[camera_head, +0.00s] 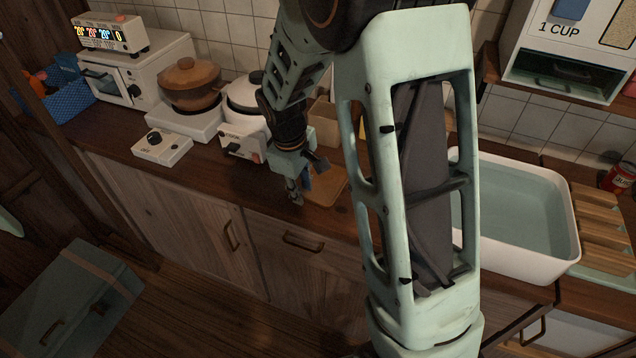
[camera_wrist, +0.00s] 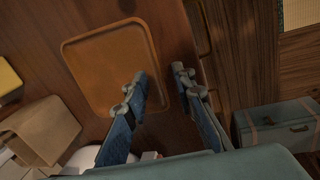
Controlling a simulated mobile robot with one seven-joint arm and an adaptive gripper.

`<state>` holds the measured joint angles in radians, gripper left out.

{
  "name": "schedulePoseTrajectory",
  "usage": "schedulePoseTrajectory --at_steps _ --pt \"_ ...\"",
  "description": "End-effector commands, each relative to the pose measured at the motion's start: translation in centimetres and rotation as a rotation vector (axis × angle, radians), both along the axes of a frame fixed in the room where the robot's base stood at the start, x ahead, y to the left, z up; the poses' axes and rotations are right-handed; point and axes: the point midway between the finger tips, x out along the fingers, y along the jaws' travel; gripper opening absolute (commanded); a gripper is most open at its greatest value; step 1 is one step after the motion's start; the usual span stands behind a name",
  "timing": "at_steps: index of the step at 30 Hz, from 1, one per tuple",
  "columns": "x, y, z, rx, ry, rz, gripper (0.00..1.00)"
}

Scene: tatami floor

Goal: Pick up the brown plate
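The brown plate (camera_wrist: 100,65) is a square, flat piece with rounded corners and a raised rim. It lies on the dark wooden counter. In the head view the plate (camera_head: 327,187) shows beside my gripper, partly hidden by my arm. My gripper (camera_wrist: 158,76) is open and empty. In the wrist view one finger overlaps the plate near its right rim. The other finger is to the right of that rim, by the counter's front edge. In the head view my gripper (camera_head: 296,197) points down at the counter's front edge. I cannot tell whether it touches the plate.
A white rice cooker (camera_head: 243,128) and a brown pot (camera_head: 190,82) on a stove stand left of my gripper. A white basin (camera_head: 505,262) of water is to the right. A cardboard-coloured box (camera_wrist: 42,130) and a yellow item (camera_wrist: 8,78) are near the plate.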

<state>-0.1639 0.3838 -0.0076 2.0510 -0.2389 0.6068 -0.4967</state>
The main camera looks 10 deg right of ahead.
Motion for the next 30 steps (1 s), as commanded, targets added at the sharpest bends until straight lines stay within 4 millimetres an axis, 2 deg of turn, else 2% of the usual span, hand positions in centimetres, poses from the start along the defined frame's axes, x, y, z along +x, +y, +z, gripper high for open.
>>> schedulePoseTrajectory --at_steps 4,13,20,30 --pt "0.2 -0.2 -1.8 -0.001 0.001 0.0 0.24" --pt "0.4 -0.3 -2.2 -0.001 -0.001 0.0 0.24" --pt "0.4 -0.3 -2.2 0.0 -0.001 0.0 0.0" --pt "0.4 -0.3 -2.1 0.0 -0.003 0.0 0.0"
